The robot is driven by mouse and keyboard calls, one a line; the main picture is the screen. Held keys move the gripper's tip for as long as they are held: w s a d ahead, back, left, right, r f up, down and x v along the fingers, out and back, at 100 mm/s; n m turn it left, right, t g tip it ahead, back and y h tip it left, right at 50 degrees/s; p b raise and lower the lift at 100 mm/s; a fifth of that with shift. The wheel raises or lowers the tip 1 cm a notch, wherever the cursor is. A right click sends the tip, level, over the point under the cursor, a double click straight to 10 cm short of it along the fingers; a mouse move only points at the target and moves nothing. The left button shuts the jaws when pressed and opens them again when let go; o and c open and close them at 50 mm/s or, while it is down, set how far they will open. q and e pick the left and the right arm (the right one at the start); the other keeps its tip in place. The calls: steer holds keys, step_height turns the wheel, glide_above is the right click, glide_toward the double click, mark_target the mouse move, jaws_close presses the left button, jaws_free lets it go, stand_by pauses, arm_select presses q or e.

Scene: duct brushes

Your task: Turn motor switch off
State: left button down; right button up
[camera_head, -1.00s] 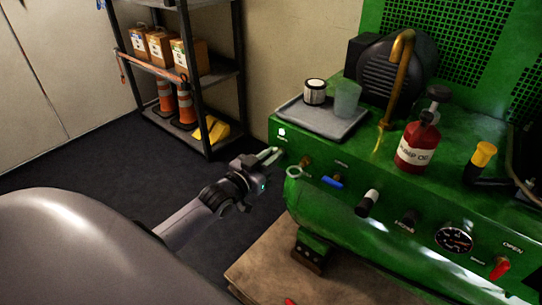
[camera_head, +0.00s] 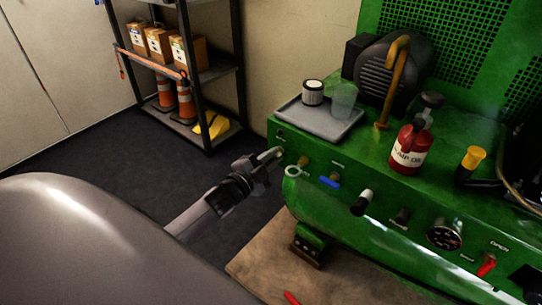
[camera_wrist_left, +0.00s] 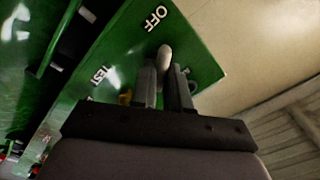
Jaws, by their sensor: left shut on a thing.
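The motor switch is a pale rounded knob (camera_wrist_left: 165,54) on the green machine's panel in the left wrist view. It lies between the fingertips of my left gripper (camera_wrist_left: 165,80), which is shut on it. The knob's tip points up towards the word OFF (camera_wrist_left: 153,19). The word TEST (camera_wrist_left: 104,76) is to its left, and a partly hidden label is to its right. In the head view my left gripper (camera_head: 276,155) is at the left end of the panel, covering the switch. My right gripper is not in view.
The green machine (camera_head: 345,185) carries a grey tray (camera_head: 322,120), a red pump oil bottle (camera_head: 409,150), other knobs, a gauge (camera_head: 445,234) and a red lever (camera_head: 487,264). A shelf (camera_head: 208,75) with boxes and cones stands behind. The dark floor left of the machine is clear.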

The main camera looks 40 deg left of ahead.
arm_select(q)
steer(key=m, duration=0.3)
steer(key=shift+f, duration=0.1)
steer(key=shift+f+m+b, duration=0.1)
steer(key=shift+m+b, duration=0.4)
steer(key=shift+m, duration=1.6)
steer(key=c, duration=1.1)
jaws_free()
steer(key=shift+c, duration=0.2)
steer(key=s, duration=0.7)
steer(key=shift+a+p, duration=0.25)
steer(key=shift+p, duration=0.2)
steer(key=shift+s+d, duration=0.1)
steer(key=shift+s, duration=0.05)
